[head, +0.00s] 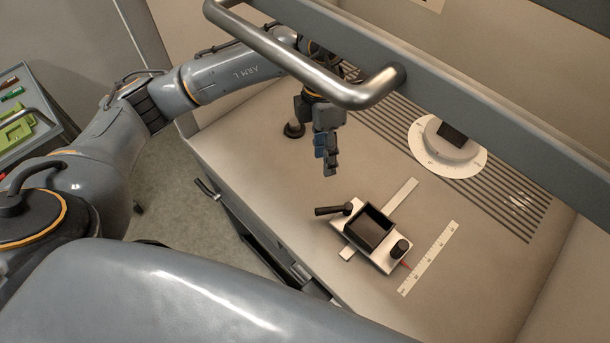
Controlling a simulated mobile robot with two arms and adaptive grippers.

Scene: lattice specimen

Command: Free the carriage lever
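The carriage (391,262), a small white block with a dark square recess, sits on the beige bench inside the hood. A black lever (329,211) sticks out to the left from its upper-left corner. A black knob (401,249) stands at its right end. My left gripper (329,168) hangs fingers-down above the bench, behind and above the lever in the picture and apart from it. I see its fingers nearly side-on, so their gap is hidden. Nothing shows between them. My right gripper is not in view.
A raised sash with a metal bar handle (300,62) crosses in front of my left forearm. A white ruler strip (428,259) lies right of the carriage. A round white dial (447,147) stands at the back by a slotted grille (505,195). A small dark post (294,130) stands left of the gripper.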

